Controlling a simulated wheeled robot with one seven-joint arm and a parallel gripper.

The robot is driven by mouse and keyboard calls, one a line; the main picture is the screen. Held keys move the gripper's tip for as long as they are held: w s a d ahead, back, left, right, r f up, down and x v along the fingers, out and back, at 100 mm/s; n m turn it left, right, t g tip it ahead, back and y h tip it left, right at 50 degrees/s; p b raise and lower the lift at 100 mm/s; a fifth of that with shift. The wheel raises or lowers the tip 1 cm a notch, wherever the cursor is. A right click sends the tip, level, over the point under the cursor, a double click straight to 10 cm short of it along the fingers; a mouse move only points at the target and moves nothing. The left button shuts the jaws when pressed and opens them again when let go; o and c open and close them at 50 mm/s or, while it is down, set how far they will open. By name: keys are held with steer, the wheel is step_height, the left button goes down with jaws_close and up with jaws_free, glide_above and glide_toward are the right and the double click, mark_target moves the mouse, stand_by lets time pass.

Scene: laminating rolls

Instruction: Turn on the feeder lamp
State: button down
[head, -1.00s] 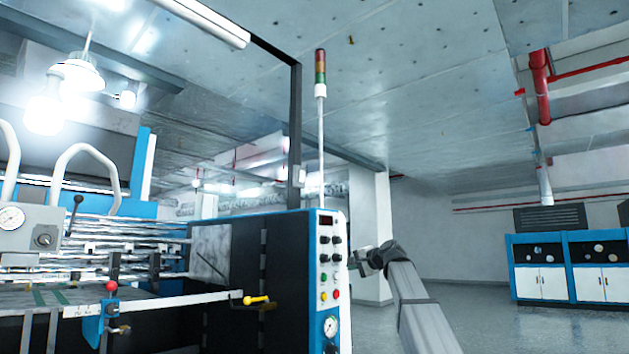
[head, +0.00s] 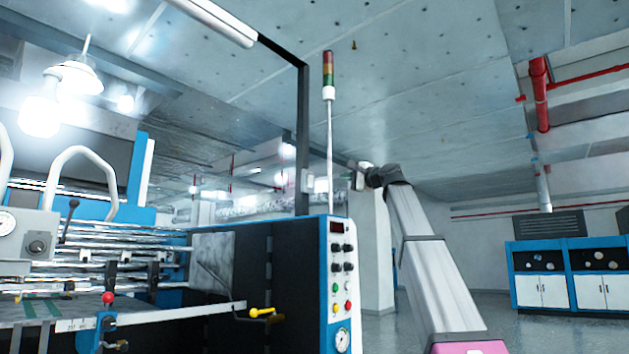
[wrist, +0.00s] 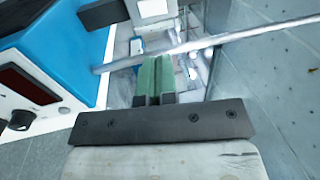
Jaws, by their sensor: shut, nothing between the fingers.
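A long white tube lamp (head: 212,20) hangs at the top on a black arm and post that rises from the machine; I cannot tell whether it is lit. A small pale box (head: 306,181) sits on that post, and a grey-white box beside a black bar shows at the top of the wrist view (wrist: 152,9), likely the same one. My gripper (head: 359,177) is raised right of the signal pole, level with the box and apart from it.
The signal tower's thin pole (head: 330,150) stands between my gripper and the post. The control panel (head: 341,275) with knobs and buttons is below. Glowing bulbs (head: 40,115) hang at left. Blue-white cabinets (head: 570,272) stand far right, with open floor before them.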

mark_target(312, 178)
stand_by(0.3)
steer(key=x, duration=1.4)
